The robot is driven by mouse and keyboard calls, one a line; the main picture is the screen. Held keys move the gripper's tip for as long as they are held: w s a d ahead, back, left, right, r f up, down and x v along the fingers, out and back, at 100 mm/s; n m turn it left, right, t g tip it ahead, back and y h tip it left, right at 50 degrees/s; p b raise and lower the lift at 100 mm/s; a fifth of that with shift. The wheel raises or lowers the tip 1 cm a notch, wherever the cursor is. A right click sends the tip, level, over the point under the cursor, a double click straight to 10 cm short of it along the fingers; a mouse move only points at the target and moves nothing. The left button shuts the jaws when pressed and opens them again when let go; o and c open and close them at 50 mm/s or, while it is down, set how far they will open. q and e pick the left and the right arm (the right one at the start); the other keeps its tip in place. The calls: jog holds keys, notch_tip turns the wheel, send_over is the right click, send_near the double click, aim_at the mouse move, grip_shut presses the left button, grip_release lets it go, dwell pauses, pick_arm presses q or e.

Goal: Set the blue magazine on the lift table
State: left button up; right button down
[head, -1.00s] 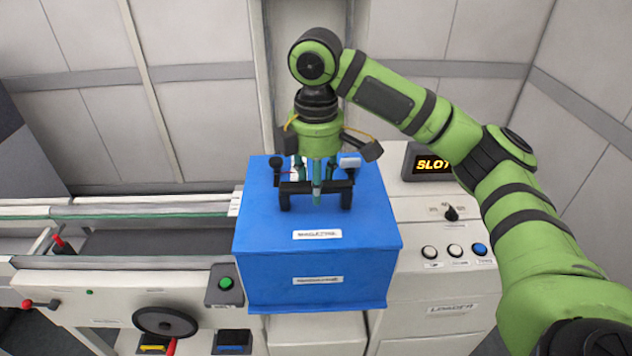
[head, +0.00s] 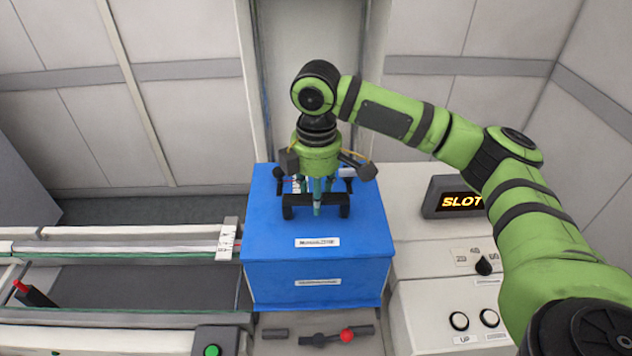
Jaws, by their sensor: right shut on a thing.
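The blue magazine (head: 320,284) is a large blue box with white labels and a black handle on its top. My right gripper (head: 317,207) points down and is shut on the black handle of the magazine. The magazine hangs or stands between the conveyor on the left and the control panel on the right. It hides what lies directly beneath it, so I cannot tell whether it touches anything there. The lift table cannot be made out for certain behind the box. My left gripper is not in view.
A conveyor with rails (head: 120,248) runs in from the left. At right is a white loader cabinet (head: 415,290) with a lit SLOT display (head: 460,202), a knob (head: 484,265) and buttons. A red-knobbed lever (head: 346,335) lies in front of the magazine. A green button (head: 212,350) is at lower left.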

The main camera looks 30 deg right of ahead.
jog(key=shift+s+a+f, duration=0.15)
jog(key=shift+s+f, duration=0.1)
jog(key=shift+f, duration=0.55)
notch_tip(320, 180, down, 2)
jog(key=shift+f, duration=0.1)
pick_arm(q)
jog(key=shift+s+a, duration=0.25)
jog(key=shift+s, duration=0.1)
pick_arm(e)
jog(key=shift+f, duration=0.5)
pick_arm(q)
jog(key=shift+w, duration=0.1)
